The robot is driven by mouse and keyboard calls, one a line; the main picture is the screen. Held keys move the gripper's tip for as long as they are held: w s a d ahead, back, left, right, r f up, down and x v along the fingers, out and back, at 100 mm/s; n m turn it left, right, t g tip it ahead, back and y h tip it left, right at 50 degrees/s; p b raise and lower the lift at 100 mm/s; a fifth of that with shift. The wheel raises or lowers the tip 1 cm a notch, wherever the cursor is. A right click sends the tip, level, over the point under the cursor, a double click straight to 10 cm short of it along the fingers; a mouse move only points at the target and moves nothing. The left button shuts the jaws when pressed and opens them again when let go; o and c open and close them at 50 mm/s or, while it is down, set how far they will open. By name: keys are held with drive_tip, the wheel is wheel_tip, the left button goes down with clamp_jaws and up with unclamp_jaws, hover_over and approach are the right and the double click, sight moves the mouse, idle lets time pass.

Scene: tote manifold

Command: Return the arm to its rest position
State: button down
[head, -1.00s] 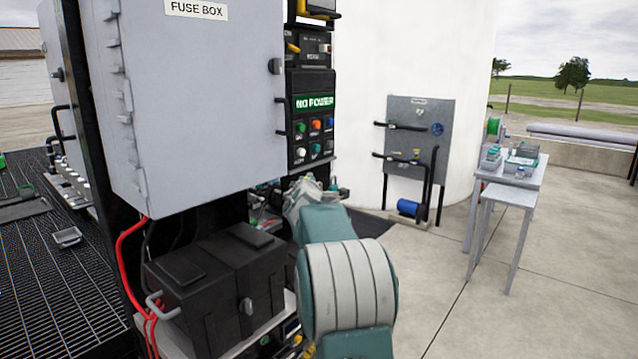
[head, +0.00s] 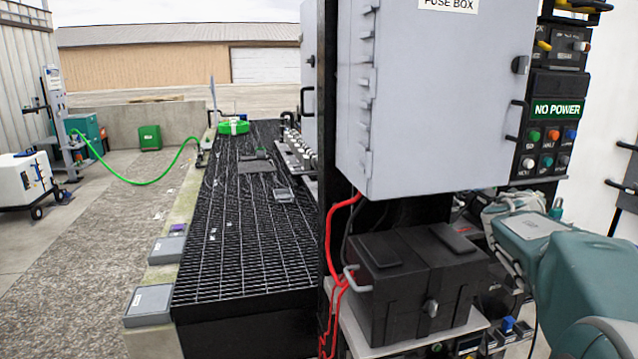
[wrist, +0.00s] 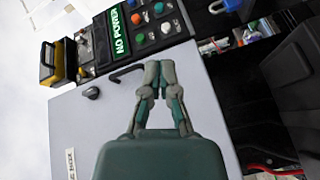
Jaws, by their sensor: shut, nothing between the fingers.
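My gripper (wrist: 159,75) is shut and empty in the wrist view, its grey fingertips together. Behind it are the grey fuse box (wrist: 185,110) and the panel with the green "NO POWER" sign (wrist: 122,32). In the head view my teal arm comes in from the lower right and is bent near the equipment rack. The gripper's fingers cannot be made out there. The arm's far part is beside the black battery case (head: 415,275) and below the button panel (head: 545,140).
The fuse box (head: 440,100) hangs above the battery case. Red cables (head: 332,270) run down the rack's left side. A black grating walkway (head: 250,220) lies to the left. A green hose (head: 140,180) crosses the open paved ground further left.

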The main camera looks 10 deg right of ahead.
drive_tip(key=s+a+f+m+g+y, duration=0.1)
drive_tip(key=s+a+f+y, duration=0.3)
drive_tip(key=s+a, duration=0.5)
drive_tip(key=s+a+f+m+g+y, duration=0.1)
drive_tip(key=s+a+f+y, duration=0.4)
drive_tip(key=a, duration=0.8)
drive_tip(key=s+a+f+m+g+y, duration=0.1)
drive_tip(key=s+a+f+y, duration=0.3)
drive_tip(key=s+a+f, duration=0.5)
drive_tip(key=s+a+g, duration=0.1)
drive_tip(key=s+a, duration=0.2)
drive_tip(key=s, duration=0.1)
drive_tip(key=shift+s+m+g+y, duration=0.3)
drive_tip(key=shift+g+y, duration=0.1)
